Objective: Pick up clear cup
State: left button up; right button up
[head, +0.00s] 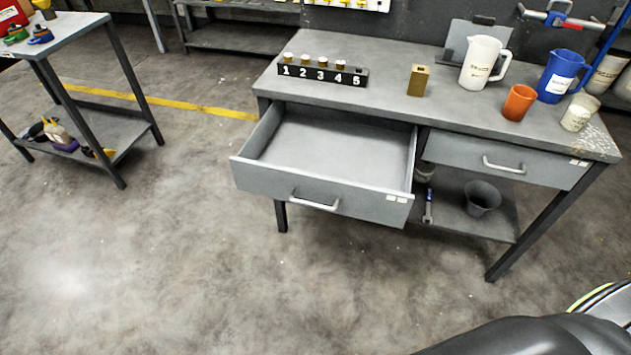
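A pale, off-white cup (579,113) stands upright near the right end of the workbench top and looks like the clear cup. An orange cup (518,103) stands upright to its left, and a blue pitcher (562,77) stands just behind, between the two. A white pitcher (483,63) is farther left. Neither of my grippers shows in the head view, so their state cannot be seen.
The workbench (400,70) has its left drawer (320,145) pulled out and empty; the right drawer (507,165) is closed. A numbered rack (322,73) and a brass block (418,80) stand on top. A grey bucket (483,198) is below. Floor in front is clear.

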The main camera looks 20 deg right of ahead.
aim_at(582, 106)
jog(key=z, duration=2)
